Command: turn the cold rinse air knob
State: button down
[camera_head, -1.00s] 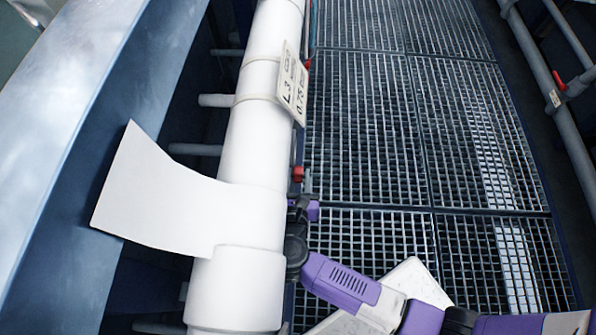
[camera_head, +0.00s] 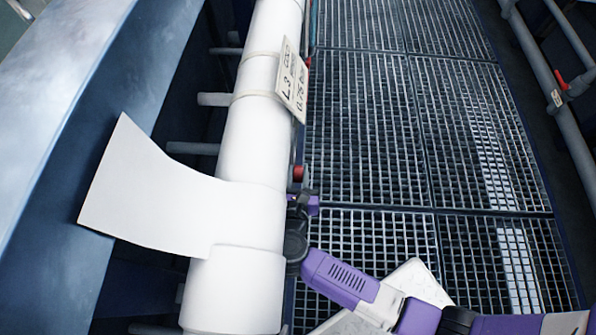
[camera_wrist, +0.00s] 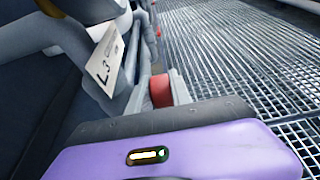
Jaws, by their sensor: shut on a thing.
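A red knob (camera_wrist: 160,90) sits between the two grey fingers of my gripper (camera_wrist: 161,92) in the wrist view, and the fingers are shut on it. In the head view the red knob (camera_head: 298,173) shows as a small red spot at the right side of the big white pipe. My gripper (camera_head: 300,188) is just below it there, small and partly hidden behind my purple wrist. Whether this knob is the cold rinse air one cannot be read here.
The white pipe (camera_head: 254,150) runs lengthwise, with a broad white flap (camera_head: 150,195) to its left. Metal grating (camera_head: 370,130) lies to the right. Another pipe (camera_head: 555,95) with a red handle (camera_head: 560,78) stands far right.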

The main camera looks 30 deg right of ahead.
jog(key=shift+f+t+h+b, duration=0.3)
jog(key=shift+t+h+b, duration=0.4)
jog(key=shift+b, duration=1.5)
jog(key=shift+s+r+t+b, duration=0.1)
jog(key=shift+r+t+b, duration=0.2)
jog(key=shift+b, duration=0.35)
jog(key=c, duration=1.4)
grip_release()
jog(key=shift+c, duration=0.2)
jog(key=p+v, duration=0.1)
jog(key=v, duration=0.7)
